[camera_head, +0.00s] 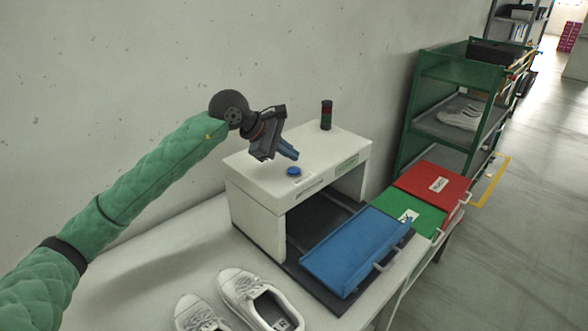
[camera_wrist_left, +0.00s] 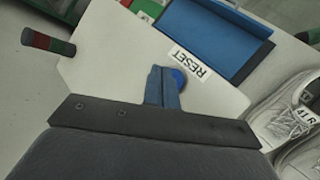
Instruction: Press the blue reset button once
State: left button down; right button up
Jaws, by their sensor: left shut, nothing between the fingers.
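The blue reset button (camera_head: 294,171) sits on top of the white box-shaped machine (camera_head: 255,168), near its front left edge. In the left wrist view the button (camera_wrist_left: 179,78) shows just right of the blue fingertips, partly covered by them, near the RESET label (camera_wrist_left: 189,62). My left gripper (camera_head: 294,155) is shut and empty, with its blue fingers just above and behind the button in the head view. In the left wrist view my left gripper (camera_wrist_left: 160,70) points toward the machine top. I cannot tell whether a fingertip touches the button. My right gripper is not in view.
A red-and-green signal light (camera_head: 326,115) stands on the machine's far corner. A blue tray (camera_head: 345,250), a green bin (camera_head: 408,214) and a red bin (camera_head: 435,184) lie to the right. White shoes (camera_head: 250,300) stand in front. A green shelf rack (camera_head: 425,100) stands behind.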

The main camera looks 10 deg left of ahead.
aim_at(289, 170)
pick_arm(q)
jog(key=shift+r, duration=2)
